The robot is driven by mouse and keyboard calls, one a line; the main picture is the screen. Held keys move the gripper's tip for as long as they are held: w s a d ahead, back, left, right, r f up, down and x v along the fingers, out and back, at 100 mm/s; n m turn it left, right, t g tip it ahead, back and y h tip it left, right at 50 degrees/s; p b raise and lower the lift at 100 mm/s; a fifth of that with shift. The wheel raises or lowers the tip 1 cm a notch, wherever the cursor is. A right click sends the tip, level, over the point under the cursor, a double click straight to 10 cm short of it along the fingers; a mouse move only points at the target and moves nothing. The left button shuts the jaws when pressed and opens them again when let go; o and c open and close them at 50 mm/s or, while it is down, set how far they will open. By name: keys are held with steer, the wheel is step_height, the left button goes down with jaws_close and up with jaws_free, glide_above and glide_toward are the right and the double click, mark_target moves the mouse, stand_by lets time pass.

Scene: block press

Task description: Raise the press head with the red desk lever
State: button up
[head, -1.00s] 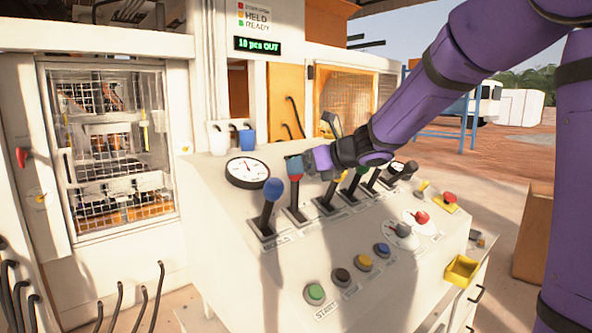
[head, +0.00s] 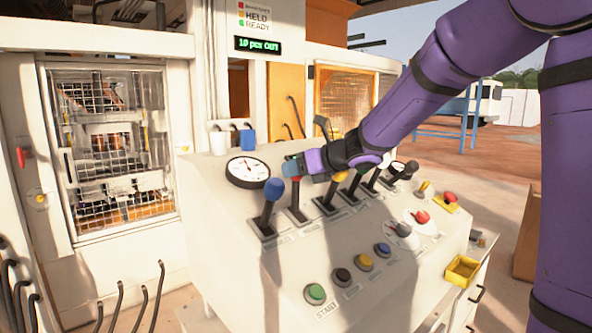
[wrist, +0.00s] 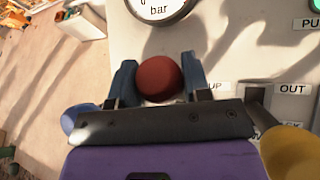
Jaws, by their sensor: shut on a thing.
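The red lever stands upright on the sloping desk (head: 225,210), second from the left in the row; its dark shaft (head: 297,203) shows below my gripper (head: 292,168). In the wrist view its round red knob (wrist: 160,78) sits between the two blue-grey fingers of my gripper (wrist: 157,82). My gripper is shut on this knob. In the head view the knob is mostly hidden by the fingers. The press (head: 110,150) stands at the left behind a wire mesh door, with pale crosspieces and orange parts inside.
The blue-knobbed lever (head: 273,190) stands close on the left, and a yellow one (head: 335,185) close on the right. A round gauge (head: 248,172) lies behind the levers. Push buttons, including green (head: 315,293), line the front. A yellow tray (head: 462,271) hangs at the right edge.

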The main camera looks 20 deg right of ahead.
steer(key=s, duration=0.1)
steer(key=s+d+f, duration=0.1)
steer(key=s, duration=0.1)
steer(key=s+d, duration=0.1)
steer(key=shift+s+f, duration=0.2)
steer(key=shift+s, duration=0.2)
steer(key=o, duration=1.3)
steer(key=v, duration=1.1)
steer(key=shift+a, duration=0.1)
